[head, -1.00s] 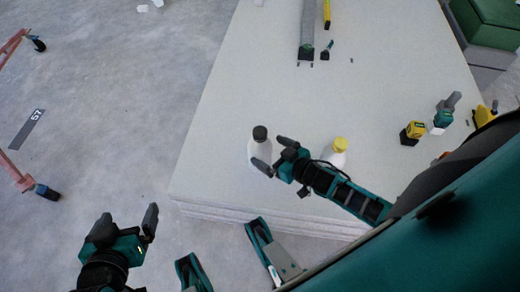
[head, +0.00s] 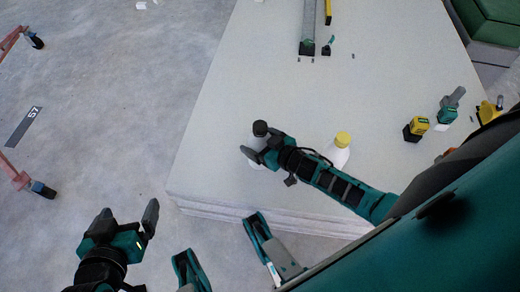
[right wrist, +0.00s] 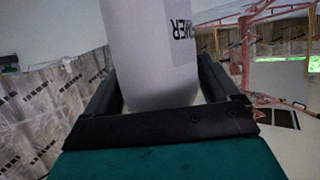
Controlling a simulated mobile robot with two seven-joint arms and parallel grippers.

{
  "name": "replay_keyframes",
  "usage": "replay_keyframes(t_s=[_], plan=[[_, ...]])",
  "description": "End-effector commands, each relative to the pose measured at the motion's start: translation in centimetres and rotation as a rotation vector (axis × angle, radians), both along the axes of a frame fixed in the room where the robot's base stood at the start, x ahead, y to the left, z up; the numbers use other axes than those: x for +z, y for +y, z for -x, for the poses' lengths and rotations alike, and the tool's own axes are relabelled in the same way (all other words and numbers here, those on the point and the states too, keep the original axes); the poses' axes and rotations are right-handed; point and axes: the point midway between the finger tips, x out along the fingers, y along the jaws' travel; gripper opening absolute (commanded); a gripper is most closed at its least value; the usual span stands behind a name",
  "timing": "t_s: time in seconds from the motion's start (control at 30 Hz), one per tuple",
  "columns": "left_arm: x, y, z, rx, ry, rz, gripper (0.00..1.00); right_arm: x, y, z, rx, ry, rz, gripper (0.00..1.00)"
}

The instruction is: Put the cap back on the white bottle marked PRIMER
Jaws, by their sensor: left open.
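A white bottle (head: 255,164) with a dark top (head: 260,128) stands on the pale panel stack, partly hidden by my right gripper (head: 259,142). I cannot tell whether the dark top is a cap. In the right wrist view the white bottle (right wrist: 150,60) stands between the fingers of my right gripper (right wrist: 157,75), with upside-down letters, "MER", on its side. The fingers flank it closely; whether both press on it is unclear. My left gripper (head: 128,218) is open and empty, left of the stack over the floor. I cannot make out a loose cap.
A white bottle with a yellow top (head: 342,145) stands behind my right arm. Yellow-black (head: 416,129) and teal-grey (head: 449,106) tools stand at the right of the panel stack (head: 225,95). A long grey tool (head: 308,30) lies at the far end. The middle is clear.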

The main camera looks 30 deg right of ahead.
Motion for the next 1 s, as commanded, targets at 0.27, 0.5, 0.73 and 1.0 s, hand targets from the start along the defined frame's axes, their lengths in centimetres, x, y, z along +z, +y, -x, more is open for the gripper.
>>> replay_keyframes(t_s=[0.27, 0.5, 0.73, 1.0], plan=[[-0.13, 0.12, -0.02, 0.003, 0.001, -0.001, 0.96, -0.01, -0.02, 0.02, 0.000, 0.000, 0.000, 0.62], [-0.17, 0.17, -0.03, 0.004, 0.002, -0.002, 0.96, -0.02, -0.02, 0.03, 0.000, 0.000, 0.001, 0.39], [-0.21, 0.19, -0.02, 0.005, 0.002, -0.002, 0.96, -0.03, -0.01, 0.04, 0.000, 0.001, 0.001, 0.17], [-0.22, 0.19, 0.00, 0.004, 0.004, -0.003, 0.96, 0.13, 0.02, -0.06, 0.001, -0.004, -0.001, 0.04]])
